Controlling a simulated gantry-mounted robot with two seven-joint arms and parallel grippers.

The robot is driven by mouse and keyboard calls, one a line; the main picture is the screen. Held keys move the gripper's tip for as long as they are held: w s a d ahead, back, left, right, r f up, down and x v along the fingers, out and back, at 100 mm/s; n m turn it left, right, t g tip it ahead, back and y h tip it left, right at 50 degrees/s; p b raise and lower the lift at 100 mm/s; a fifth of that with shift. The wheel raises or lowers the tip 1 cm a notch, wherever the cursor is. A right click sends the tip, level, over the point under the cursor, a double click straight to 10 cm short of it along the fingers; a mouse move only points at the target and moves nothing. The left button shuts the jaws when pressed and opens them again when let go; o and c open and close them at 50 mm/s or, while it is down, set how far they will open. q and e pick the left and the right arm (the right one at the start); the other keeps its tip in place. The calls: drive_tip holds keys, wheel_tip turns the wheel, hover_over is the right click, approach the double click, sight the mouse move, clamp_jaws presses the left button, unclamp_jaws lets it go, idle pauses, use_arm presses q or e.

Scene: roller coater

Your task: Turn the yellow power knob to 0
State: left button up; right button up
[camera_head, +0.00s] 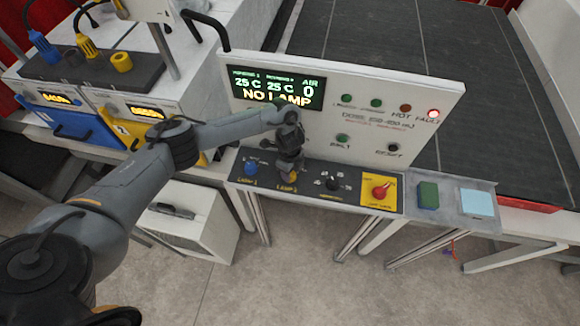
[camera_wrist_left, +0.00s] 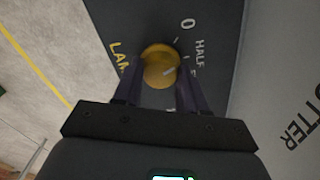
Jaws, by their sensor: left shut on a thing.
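The yellow power knob (camera_wrist_left: 160,66) sits on the dark panel (camera_wrist_left: 215,20) beside partly hidden yellow lettering that starts "LAM". Its pale mark seems to lie on the lower right of its face, away from the printed "0" (camera_wrist_left: 188,24); "HALF" is printed to its right. My left gripper (camera_wrist_left: 158,80) is shut on the knob, one dark finger on each side. In the head view my left gripper (camera_head: 289,172) reaches down to the panel above the yellow "LAMP 2" label and hides the knob. My right gripper is not in view.
A blue knob (camera_head: 251,168) is left of my gripper. A black knob (camera_head: 332,183) and a red knob (camera_head: 380,191) on a yellow plate are to the right. The upright display (camera_head: 275,88) reads "NO LAMP". A green block (camera_head: 428,195) and a pale blue pad (camera_head: 478,202) lie further right.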

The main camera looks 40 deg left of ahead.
use_arm(q)
drive_tip(key=n+p, duration=0.2)
drive_tip(key=n, duration=0.1)
drive_tip(key=shift+r, duration=0.2)
drive_tip(key=shift+f+n+p, duration=0.1)
drive_tip(key=shift+n+p, duration=0.6)
drive_tip(key=shift+p, duration=0.1)
drive_tip(key=o, duration=1.1)
drive_tip(key=shift+c, duration=0.2)
